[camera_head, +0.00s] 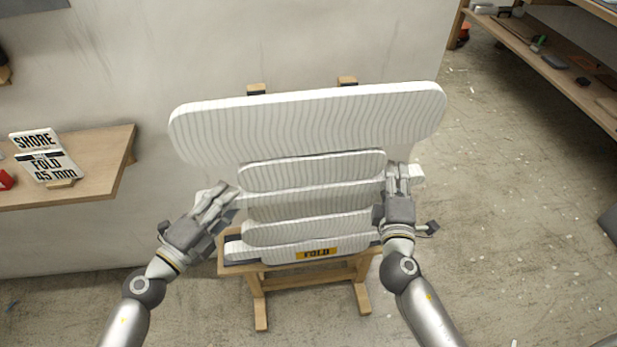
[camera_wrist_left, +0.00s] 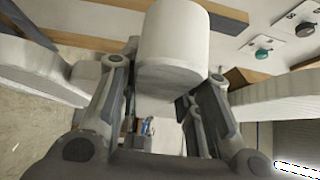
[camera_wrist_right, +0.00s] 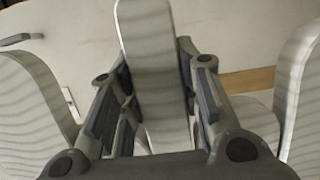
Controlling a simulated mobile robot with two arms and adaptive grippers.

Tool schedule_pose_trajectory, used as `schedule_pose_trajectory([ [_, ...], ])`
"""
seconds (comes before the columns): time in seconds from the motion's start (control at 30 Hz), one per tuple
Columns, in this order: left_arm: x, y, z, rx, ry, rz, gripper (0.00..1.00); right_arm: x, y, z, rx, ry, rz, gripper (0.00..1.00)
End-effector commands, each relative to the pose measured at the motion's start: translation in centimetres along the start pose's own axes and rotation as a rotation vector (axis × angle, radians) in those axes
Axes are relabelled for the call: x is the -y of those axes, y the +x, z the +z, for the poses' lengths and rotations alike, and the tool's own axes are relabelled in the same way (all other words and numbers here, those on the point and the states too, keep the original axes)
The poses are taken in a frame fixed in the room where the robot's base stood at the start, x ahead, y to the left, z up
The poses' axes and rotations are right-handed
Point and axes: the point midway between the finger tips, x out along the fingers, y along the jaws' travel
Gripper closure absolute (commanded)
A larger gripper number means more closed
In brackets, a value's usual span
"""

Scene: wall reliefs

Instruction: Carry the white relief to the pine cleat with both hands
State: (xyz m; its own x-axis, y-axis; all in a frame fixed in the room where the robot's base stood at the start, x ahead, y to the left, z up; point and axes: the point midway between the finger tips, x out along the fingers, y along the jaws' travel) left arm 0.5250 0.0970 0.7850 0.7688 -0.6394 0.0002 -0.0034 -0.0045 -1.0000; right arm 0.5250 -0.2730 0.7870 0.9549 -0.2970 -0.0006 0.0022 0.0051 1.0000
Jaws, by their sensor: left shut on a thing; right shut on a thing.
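The white relief (camera_head: 305,125) is a stack of rounded, rippled white bands, upright and leaning slightly, with a yellow FOLD label (camera_head: 316,253) on its lowest band. My left gripper (camera_head: 220,197) is shut on the left end of its middle band; this end also shows between the fingers in the left wrist view (camera_wrist_left: 172,45). My right gripper (camera_head: 398,178) is shut on the right end of the same band, seen between the fingers in the right wrist view (camera_wrist_right: 152,70). I cannot make out the pine cleat with certainty.
The relief stands at a wooden easel (camera_head: 261,305); I cannot tell whether it touches its ledge. A wooden shelf (camera_head: 105,160) at left holds a sign reading SHORE, FOLD, 45 mm (camera_head: 45,156). Shelving (camera_head: 560,75) stands at upper right. Floor at right is mostly clear.

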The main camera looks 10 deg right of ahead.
Motion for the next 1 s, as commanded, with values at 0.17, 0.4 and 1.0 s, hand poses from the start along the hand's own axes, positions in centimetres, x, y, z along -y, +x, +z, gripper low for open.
schedule_pose_trajectory([
  [0.17,0.5,0.1,0.0,0.000,0.000,-0.008,1.00,-0.4,0.1,0.0,-0.001,0.000,0.007,1.00],
  [0.4,0.6,0.0,-0.1,0.000,0.001,-0.007,1.00,-0.6,-0.1,0.0,-0.001,0.001,0.008,1.00],
  [1.0,3.5,-1.4,-1.2,0.000,0.003,-0.008,1.00,-3.5,-1.8,0.6,0.000,0.000,0.009,1.00],
])
